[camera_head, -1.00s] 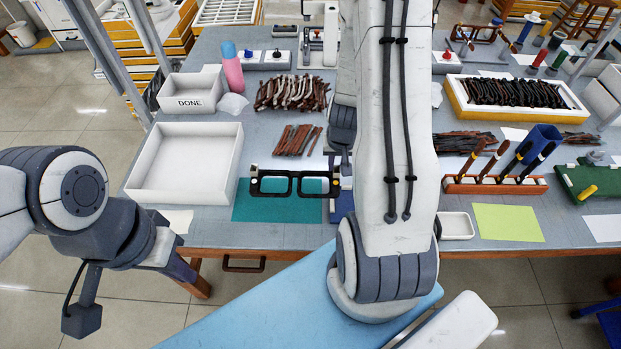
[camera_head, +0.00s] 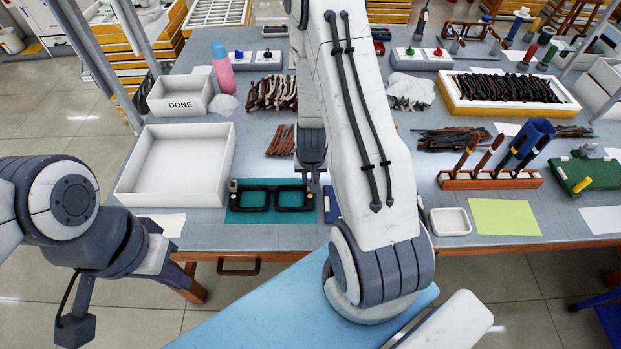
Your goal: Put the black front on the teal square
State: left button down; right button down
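The black front (camera_head: 271,208), an eyeglass frame front with two lens openings, is over the teal square (camera_head: 250,218) near the table's front edge. It looks level and lies within the square's outline; whether it touches the square is hard to tell. My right gripper (camera_head: 312,181) points down at the front's right end and appears shut on it; its fingertips are small and partly hidden by my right arm. My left gripper (camera_head: 165,258) is low at the left, off the table's front edge and empty-looking; its fingers cannot be made out.
A large empty white tray (camera_head: 128,196) stands left of the square, with a white DONE bin (camera_head: 183,106) behind it. A blue piece (camera_head: 332,207) lies right of the square, partly behind my arm. Brown frame parts (camera_head: 280,140) lie behind. A small white dish (camera_head: 450,222) is at right.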

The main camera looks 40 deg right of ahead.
jog(key=shift+f, duration=0.2)
jog(key=c, duration=0.8)
grip_release()
jog(key=shift+o, duration=0.2)
jog(key=shift+r, duration=0.1)
